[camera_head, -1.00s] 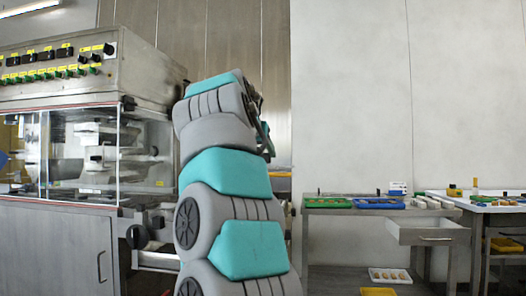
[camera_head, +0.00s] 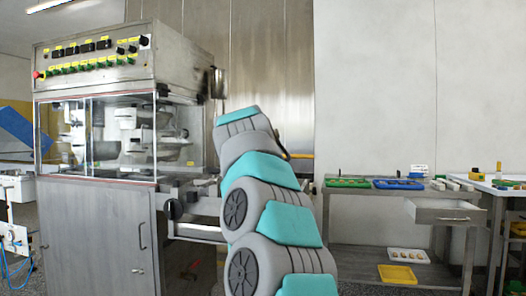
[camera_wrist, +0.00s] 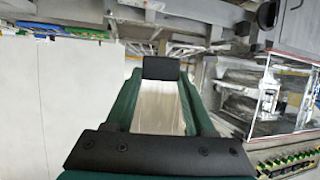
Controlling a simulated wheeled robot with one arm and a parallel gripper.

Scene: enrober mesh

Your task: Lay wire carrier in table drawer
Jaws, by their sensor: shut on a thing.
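The table drawer (camera_head: 448,220) stands pulled out at the right of the head view, with a pale inside and a handle on its front. My gripper (camera_wrist: 160,68) shows in the wrist view, its teal fingers closing towards a dark block at their tips. It is shut on this dark block, which I take to be the wire carrier; its shape is mostly hidden. In the head view my own arm hides the gripper. The gripper is apart from the drawer, well to its left.
The steel enrober (camera_head: 98,215) with glass doors fills the left. A steel table (camera_head: 350,192) holds a green tray (camera_head: 347,183) and a blue tray (camera_head: 397,184). A yellow tray (camera_head: 397,275) and a white tray (camera_head: 408,256) lie on its lower shelf. A white-topped table (camera_head: 497,186) stands at far right.

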